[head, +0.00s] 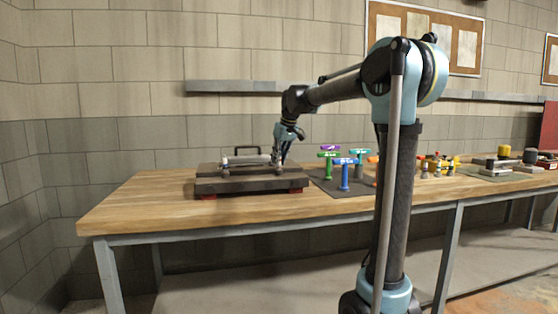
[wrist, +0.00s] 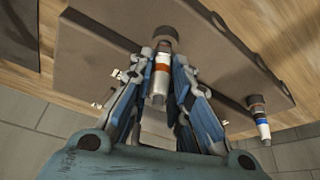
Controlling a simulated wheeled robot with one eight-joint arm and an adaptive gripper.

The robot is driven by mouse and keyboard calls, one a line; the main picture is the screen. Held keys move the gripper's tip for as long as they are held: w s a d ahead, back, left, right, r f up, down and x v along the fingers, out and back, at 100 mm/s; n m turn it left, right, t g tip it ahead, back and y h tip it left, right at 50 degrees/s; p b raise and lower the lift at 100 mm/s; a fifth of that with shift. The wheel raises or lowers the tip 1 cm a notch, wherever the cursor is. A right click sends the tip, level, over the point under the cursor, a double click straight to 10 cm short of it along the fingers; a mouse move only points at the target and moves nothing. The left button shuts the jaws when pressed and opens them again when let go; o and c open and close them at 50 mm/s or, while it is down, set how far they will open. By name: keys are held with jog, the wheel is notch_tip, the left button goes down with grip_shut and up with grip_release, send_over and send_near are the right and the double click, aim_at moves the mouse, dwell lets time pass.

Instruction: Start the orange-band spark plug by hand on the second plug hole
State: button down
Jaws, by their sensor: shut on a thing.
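The orange-band spark plug (wrist: 161,72) is white with an orange band and a dark metal end. My gripper (wrist: 166,60) is shut on it, one finger on each side. The plug's dark end lies against or close to the dark engine block (wrist: 115,40); I cannot tell whether it is inside a hole. A blue-band plug (wrist: 261,122) stands at the block at the right in the wrist view. In the head view my gripper (head: 280,160) is low over the right part of the engine block (head: 250,184); the plug is too small to make out there.
T-handled tools in green (head: 328,168), blue (head: 345,175) and purple stand on a dark mat right of the block. Several small items (head: 438,165) lie farther right on the wooden bench (head: 150,205). The bench left of the block is clear.

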jog(key=shift+m, duration=0.5)
jog(key=c, duration=1.4)
grip_release()
jog(key=v, duration=1.1)
jog(key=s+d+f+m+h, duration=0.1)
jog(key=s+d+f, duration=0.4)
jog(key=s+d, duration=0.25)
jog(key=s+d+f+m, duration=0.1)
jog(key=s+d+f, duration=0.3)
jog(key=s+f, duration=0.6)
jog(key=s+d+f+m+h, duration=0.1)
jog(key=s+d+f, duration=0.4)
jog(key=s+f, duration=0.5)
jog(key=s+d+f+m+g, duration=0.1)
jog(key=s+d+f+m, duration=0.2)
jog(key=s+f, duration=0.7)
jog(key=shift+s+d+f+h, duration=0.15)
jog(key=shift+d+f, duration=0.2)
jog(key=shift+f, duration=0.45)
jog(key=shift+w+d+f+h, duration=0.1)
jog(key=shift+d+f, duration=0.25)
jog(key=shift+f, duration=0.4)
jog(key=shift+s+d+f+h, duration=0.15)
jog(key=shift+d+f, duration=0.2)
jog(key=shift+f, duration=0.45)
